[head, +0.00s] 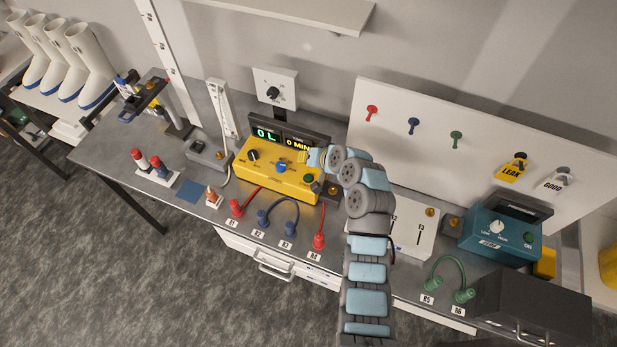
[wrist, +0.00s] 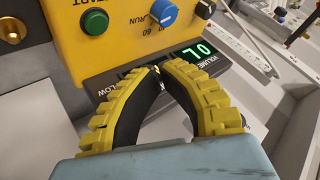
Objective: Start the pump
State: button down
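The yellow pump box (head: 262,178) stands on the bench. A round green START button (head: 309,179) is at its right end, and it also shows in the wrist view (wrist: 95,22). Left of it in the head view are a blue knob (head: 281,168), also in the wrist view (wrist: 163,14), and a black knob (head: 253,155).
Red and blue plugs with cables (head: 237,208) line the front edge before the pump. A teal box (head: 498,232) with a knob and a dark box (head: 535,305) stand to the right. A white panel with hooks and LEAK and GOOD tags (head: 512,170) rises behind.

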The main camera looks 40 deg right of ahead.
aim_at(306, 176)
jog(key=shift+f+b, duration=1.6)
jog(key=shift+f, duration=1.7)
jog(key=shift+f+b, duration=0.4)
jog(key=shift+f, duration=0.05)
jog(key=shift+f+b, duration=0.3)
jog(key=shift+f, duration=0.1)
jog(key=shift+r, duration=0.15)
jog(key=shift+r+p, duration=0.35)
jog(key=shift+r, duration=0.35)
jog(key=shift+r, duration=0.1)
jog(key=shift+r+p, duration=1.2)
jog(key=shift+r, duration=1.25)
